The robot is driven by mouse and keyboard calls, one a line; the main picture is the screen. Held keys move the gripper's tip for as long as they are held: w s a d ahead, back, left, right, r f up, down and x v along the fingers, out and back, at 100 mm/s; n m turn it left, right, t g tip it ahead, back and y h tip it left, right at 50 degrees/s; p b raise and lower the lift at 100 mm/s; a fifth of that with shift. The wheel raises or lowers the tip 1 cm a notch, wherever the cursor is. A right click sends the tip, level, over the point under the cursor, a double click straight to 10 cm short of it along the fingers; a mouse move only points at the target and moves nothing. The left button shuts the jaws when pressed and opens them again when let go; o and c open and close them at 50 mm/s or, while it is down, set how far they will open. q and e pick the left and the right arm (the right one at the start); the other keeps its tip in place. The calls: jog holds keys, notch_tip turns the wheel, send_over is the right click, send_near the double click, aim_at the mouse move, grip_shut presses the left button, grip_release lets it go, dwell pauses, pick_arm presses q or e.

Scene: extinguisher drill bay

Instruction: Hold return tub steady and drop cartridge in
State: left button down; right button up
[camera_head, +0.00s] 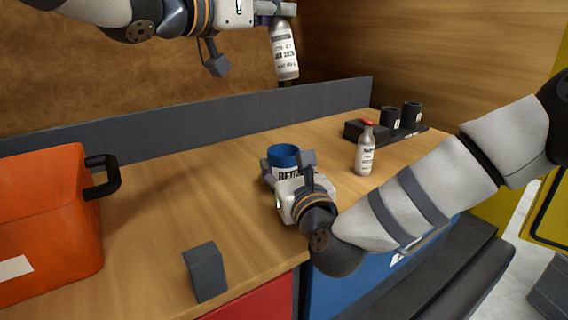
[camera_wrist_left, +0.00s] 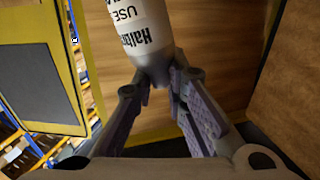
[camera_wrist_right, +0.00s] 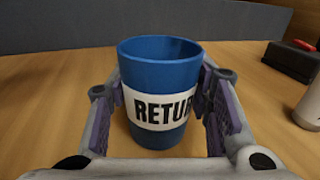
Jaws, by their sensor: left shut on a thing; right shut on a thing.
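The return tub (camera_head: 284,152) is a blue open-topped cup with a white "RETURN" label, upright on the wooden bench. My right gripper (camera_head: 288,172) is shut on its sides; the right wrist view shows the tub (camera_wrist_right: 160,75) between the two fingers, its inside partly visible. The cartridge (camera_head: 284,50) is a silver-white labelled cylinder. My left gripper (camera_head: 276,12) is shut on it, high above the bench behind the tub. In the left wrist view the fingers close on the narrowed end of the cartridge (camera_wrist_left: 142,28).
A dark rack (camera_head: 410,132) with black cups is at the back right. An orange case (camera_head: 45,225) stands at left, and a dark grey block (camera_head: 205,272) at the front edge.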

pick_arm(q)
notch_tip(320, 180, down, 12)
jog(key=shift+f, duration=0.15)
dwell(1.3)
jog(key=c, duration=1.5)
grip_release()
jog(key=shift+c, duration=0.2)
jog(key=v, duration=1.2)
pick_arm(e)
jog(key=o, duration=1.3)
jog(key=shift+o, duration=0.2)
jog(key=shift+s, duration=0.1)
